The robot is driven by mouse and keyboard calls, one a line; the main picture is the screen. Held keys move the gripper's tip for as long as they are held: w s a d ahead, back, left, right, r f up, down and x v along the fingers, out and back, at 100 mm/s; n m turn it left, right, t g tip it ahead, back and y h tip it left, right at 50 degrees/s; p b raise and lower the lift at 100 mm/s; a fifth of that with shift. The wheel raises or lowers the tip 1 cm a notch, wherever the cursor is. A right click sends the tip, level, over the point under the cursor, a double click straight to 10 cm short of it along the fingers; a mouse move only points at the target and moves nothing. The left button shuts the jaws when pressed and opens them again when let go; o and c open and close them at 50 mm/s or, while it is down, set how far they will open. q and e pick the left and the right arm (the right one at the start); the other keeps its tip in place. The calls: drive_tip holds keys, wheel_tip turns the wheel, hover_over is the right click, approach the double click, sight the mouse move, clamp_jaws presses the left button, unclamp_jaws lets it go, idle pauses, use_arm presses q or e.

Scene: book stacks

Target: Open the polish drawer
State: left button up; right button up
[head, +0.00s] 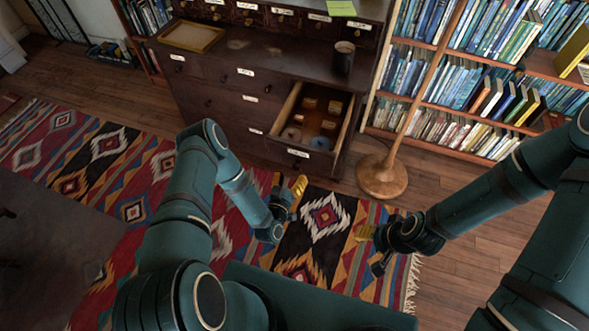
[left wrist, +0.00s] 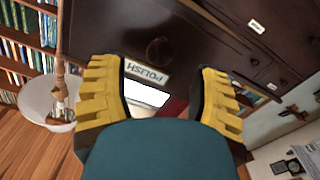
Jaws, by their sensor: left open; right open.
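A dark wooden cabinet (head: 215,75) stands ahead. One drawer (head: 343,128) at its right side is pulled out, with round tins and small boxes inside. Its front carries a white label (head: 298,153), too small to read in the head view. In the left wrist view, a label reading POLISH (left wrist: 147,72), upside down, and a dark round knob (left wrist: 158,50) show between my fingers. My left gripper (head: 290,190) is open and empty, just below and in front of the open drawer, apart from it in the head view. My right gripper (head: 372,248) is open and empty above the rug.
A floor lamp's round wooden base (head: 382,178) stands right of the open drawer, its pole leaning across the bookshelf (head: 440,105). A mug (head: 343,58) and a tray (head: 192,37) sit on the cabinet. A patterned rug (head: 110,150) covers the floor ahead.

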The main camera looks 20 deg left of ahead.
use_arm(q)
drive_tip(key=s, duration=0.8)
drive_tip(key=shift+w+a, duration=0.1)
drive_tip(key=shift+w, duration=0.05)
drive_tip(key=w+d+r+m+g+h, duration=0.2)
drive_tip(key=d+g+h, duration=0.15)
drive_tip(key=g, duration=0.45)
drive_tip(key=s+d+r+g, duration=0.4)
drive_tip(key=s+r+g, duration=0.3)
drive_tip(key=s, duration=0.4)
drive_tip(key=shift+s+r+g, duration=0.25)
drive_tip(key=shift+r+g, duration=0.1)
drive_tip(key=shift+g, duration=0.35)
